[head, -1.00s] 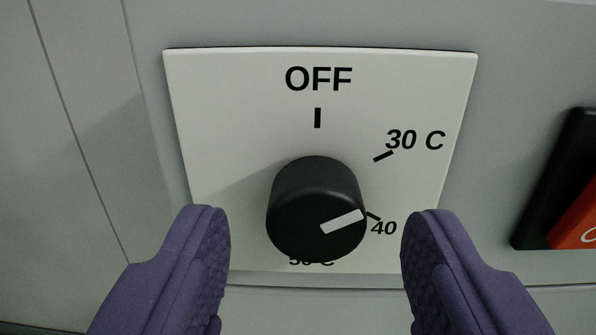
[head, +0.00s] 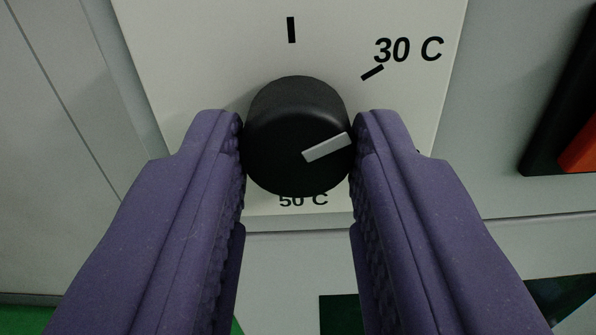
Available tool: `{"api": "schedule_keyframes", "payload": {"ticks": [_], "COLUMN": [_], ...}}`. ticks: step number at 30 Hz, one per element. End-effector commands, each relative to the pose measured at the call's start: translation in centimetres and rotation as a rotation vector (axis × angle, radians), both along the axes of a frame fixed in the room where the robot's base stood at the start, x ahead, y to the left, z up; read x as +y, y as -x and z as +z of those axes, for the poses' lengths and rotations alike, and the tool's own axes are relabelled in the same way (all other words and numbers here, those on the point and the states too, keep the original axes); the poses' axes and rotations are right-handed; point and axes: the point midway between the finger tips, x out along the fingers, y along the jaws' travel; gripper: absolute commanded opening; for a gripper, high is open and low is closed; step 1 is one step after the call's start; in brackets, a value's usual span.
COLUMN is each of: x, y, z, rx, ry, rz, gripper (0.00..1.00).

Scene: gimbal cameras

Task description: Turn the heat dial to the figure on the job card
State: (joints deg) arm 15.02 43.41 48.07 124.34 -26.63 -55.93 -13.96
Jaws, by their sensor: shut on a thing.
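The black heat dial (head: 297,125) stands on a white plate (head: 190,60) in the head view. Its pale pointer bar (head: 327,147) points right and a little upward, between the 30 C mark (head: 372,72) and where the right finger covers the plate. The 50 C label (head: 303,201) shows partly below the dial. The OFF word is out of the picture, but its tick (head: 291,30) shows at the top. The 40 label is hidden behind the right finger. My gripper (head: 298,140) is shut on the dial, one purple finger at each side. No job card is in view.
A black and red switch (head: 560,130) sits on the grey panel to the right. A panel seam runs below the plate. Green patches and a dark shape (head: 340,315) show at the bottom edge.

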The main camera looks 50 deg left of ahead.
Motion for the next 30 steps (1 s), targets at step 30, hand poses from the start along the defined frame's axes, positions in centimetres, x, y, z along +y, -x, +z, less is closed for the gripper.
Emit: {"api": "schedule_keyframes", "payload": {"ticks": [30], "x": [0.02], "y": [0.04], "z": [0.05], "rx": [0.634], "ry": [-0.541], "rz": [-0.001], "gripper": [0.03]}}
